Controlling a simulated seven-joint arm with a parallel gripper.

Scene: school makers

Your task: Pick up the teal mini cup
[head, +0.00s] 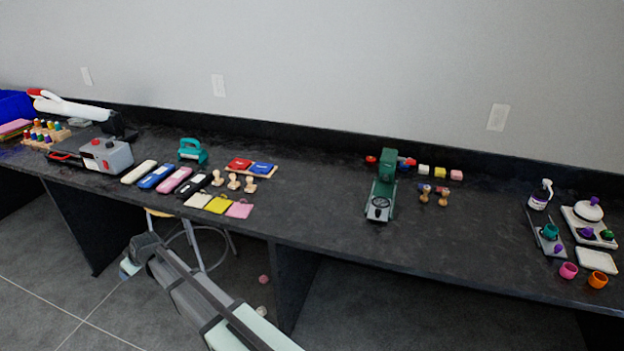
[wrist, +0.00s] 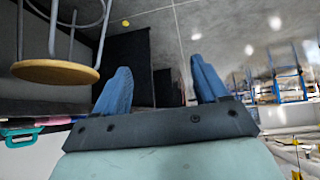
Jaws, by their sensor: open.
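The teal mini cup (head: 550,231) is at the right end of the dark counter in the head view. It stands on a small grey tray (head: 545,243), close to a purple item. My gripper (head: 130,268) is at the lower left in the head view, in front of the counter and below its top, far from the cup. The wrist view shows its two blue fingers (wrist: 160,90) apart with nothing between them. The cup is not in the wrist view.
A pink cup (head: 568,270) and an orange cup (head: 598,281) stand near the counter's front edge by the teal cup. A stool (wrist: 55,72) is beside my gripper.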

